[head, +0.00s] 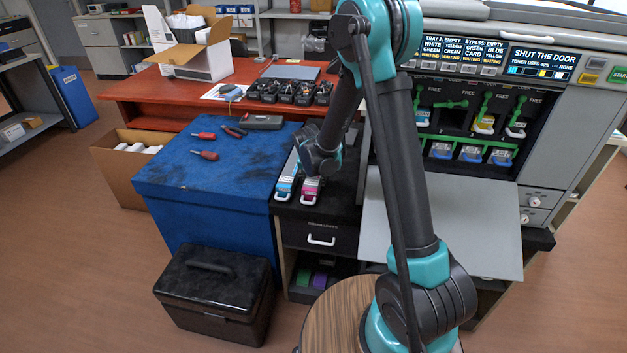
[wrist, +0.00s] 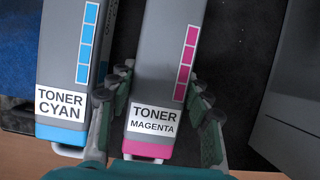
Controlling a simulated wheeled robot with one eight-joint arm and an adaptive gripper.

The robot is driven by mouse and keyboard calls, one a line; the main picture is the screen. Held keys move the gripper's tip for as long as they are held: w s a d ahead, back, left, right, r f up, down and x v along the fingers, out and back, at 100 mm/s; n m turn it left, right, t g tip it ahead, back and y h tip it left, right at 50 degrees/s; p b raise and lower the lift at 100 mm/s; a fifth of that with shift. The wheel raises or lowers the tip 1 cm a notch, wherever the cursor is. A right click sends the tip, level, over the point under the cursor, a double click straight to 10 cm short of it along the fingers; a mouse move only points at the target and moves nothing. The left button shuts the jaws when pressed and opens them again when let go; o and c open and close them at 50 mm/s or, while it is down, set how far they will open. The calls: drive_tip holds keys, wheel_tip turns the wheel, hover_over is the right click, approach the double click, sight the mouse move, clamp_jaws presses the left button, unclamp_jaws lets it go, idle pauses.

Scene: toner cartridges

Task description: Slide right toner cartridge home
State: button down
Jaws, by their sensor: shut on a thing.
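The magenta toner cartridge (head: 310,187) lies on the dark cabinet top, its pink end and white handle facing the front. It fills the middle of the wrist view (wrist: 158,85). My gripper (wrist: 162,108) is shut on its sides near the labelled end; in the head view my gripper (head: 318,160) hides its rear part. The cyan toner cartridge (head: 285,186) lies just left of it, also in the wrist view (wrist: 75,70). In the open printer (head: 552,150), a yellow-ended cartridge (head: 484,124) and a white-handled cartridge (head: 516,131) show at the right of the upper row.
The printer's lowered door (head: 440,225) juts out right of the cabinet. A blue-covered table (head: 215,170) with red-handled tools stands left. A black toolbox (head: 215,290) is on the floor in front.

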drive_tip(key=shift+r, duration=0.15)
drive_tip(key=shift+r, duration=3.35)
